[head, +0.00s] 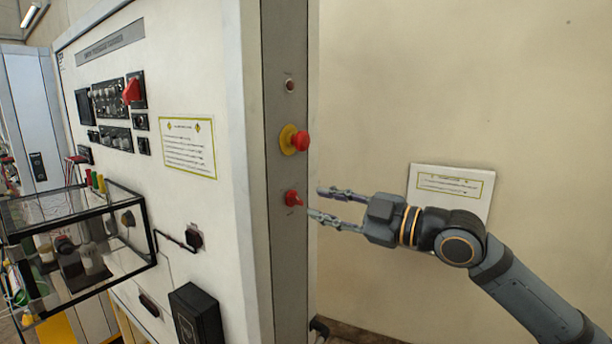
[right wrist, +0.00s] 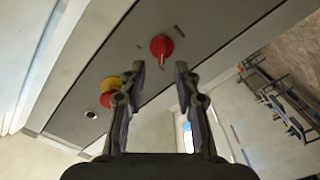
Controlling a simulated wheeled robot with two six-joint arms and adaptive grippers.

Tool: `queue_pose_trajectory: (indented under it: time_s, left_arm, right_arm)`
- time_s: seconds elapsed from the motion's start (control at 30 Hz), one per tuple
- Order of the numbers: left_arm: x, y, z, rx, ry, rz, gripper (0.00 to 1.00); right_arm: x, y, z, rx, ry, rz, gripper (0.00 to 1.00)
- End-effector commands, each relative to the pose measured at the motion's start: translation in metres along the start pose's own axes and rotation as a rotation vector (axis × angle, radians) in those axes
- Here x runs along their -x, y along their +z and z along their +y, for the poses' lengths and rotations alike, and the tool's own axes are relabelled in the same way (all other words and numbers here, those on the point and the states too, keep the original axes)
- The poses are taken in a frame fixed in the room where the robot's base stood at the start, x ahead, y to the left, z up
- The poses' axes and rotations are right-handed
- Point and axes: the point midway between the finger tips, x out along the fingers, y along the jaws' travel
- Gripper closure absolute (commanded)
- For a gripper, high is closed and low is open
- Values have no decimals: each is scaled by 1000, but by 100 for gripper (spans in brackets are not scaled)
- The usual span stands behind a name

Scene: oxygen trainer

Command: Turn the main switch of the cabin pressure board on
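The red rotary main switch (head: 293,198) sits low on the grey side strip of the white cabinet, below the red emergency button. In the right wrist view the switch (right wrist: 161,46) shows ahead of my fingertips, roughly between them, with its pointer on the knob. My right gripper (head: 328,204) is open and empty, just right of the switch and apart from it; its two fingers also show in the right wrist view (right wrist: 160,75). My left gripper is not in view.
A red emergency button on a yellow base (head: 299,140) is above the switch, with a small dark red lamp (head: 290,86) higher up. A glass box (head: 100,250) juts from the cabinet front at left. A white sign (head: 447,190) is behind my right arm.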

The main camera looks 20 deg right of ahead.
Motion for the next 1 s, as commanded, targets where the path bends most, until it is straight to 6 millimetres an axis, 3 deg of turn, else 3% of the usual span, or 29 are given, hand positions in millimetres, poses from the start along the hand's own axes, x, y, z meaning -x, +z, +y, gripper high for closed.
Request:
queue_pose_trajectory:
  time_s: [0.4,0.6,0.93,1.0]
  left_arm:
    - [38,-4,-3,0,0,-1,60]
    - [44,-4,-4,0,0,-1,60]
    - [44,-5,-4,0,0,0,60]
    - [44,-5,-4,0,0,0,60]
  right_arm:
    - [-35,-1,2,-5,3,2,68]
    - [-46,0,-1,-2,0,1,68]
    - [-48,2,-2,0,-1,-2,68]
    - [-48,2,-2,0,-1,-1,75]
